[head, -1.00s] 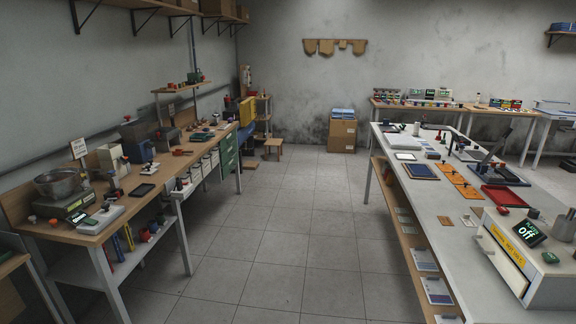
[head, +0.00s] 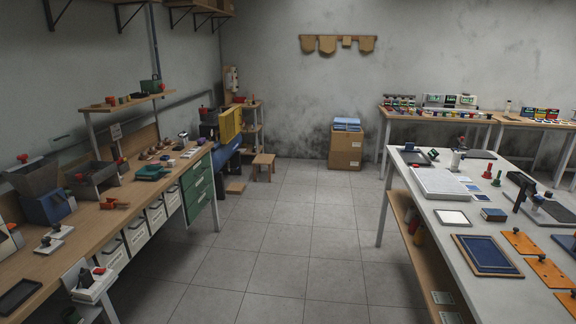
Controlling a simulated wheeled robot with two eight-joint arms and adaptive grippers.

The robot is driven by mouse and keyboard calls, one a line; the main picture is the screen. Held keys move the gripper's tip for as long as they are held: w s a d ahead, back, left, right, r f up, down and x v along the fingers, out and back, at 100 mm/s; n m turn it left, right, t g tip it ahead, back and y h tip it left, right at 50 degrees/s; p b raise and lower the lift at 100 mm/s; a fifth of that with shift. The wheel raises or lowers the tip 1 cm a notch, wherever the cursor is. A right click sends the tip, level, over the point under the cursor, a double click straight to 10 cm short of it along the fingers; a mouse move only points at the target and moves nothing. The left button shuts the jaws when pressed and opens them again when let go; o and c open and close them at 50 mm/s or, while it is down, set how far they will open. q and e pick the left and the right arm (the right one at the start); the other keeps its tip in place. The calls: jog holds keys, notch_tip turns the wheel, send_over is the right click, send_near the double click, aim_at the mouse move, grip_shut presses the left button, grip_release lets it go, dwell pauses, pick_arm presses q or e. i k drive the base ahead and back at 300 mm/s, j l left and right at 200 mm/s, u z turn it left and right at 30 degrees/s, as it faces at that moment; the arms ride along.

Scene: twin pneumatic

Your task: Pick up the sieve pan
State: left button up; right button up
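I cannot pick out a sieve pan for certain in the head view. On the left wooden workbench (head: 122,222) stands a grey open-topped tray-like container (head: 92,183) with a red knob. Left of it is a blue machine with a grey hopper (head: 42,190). Neither of my grippers is in view.
A clear tiled aisle (head: 285,235) runs between the left bench and the white table (head: 440,215) on the right. A wooden stool (head: 263,165) and a cardboard box (head: 346,148) stand at the back. A small low stand with a white tray (head: 92,287) juts out at the left bench's front.

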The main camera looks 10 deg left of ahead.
aim_at(149, 172)
jog(key=i+u, duration=0.2)
jog(key=i, duration=0.3)
jog(key=i+u, duration=0.2)
jog(key=i, duration=0.3)
jog(key=i+l+u, duration=0.2)
jog(key=i, duration=0.3)
jog(key=i+u, duration=0.2)
jog(key=i, duration=0.3)
jog(key=i+l+u, duration=0.15)
jog(key=i+l, duration=0.2)
jog(key=i+j+u, duration=0.3)
jog(key=i, duration=0.55)
jog(key=i+u, duration=0.3)
jog(key=i, duration=0.55)
jog(key=i+l+u, duration=0.3)
jog(key=i, duration=0.55)
jog(key=i+j, duration=0.05)
jog(key=j, duration=0.05)
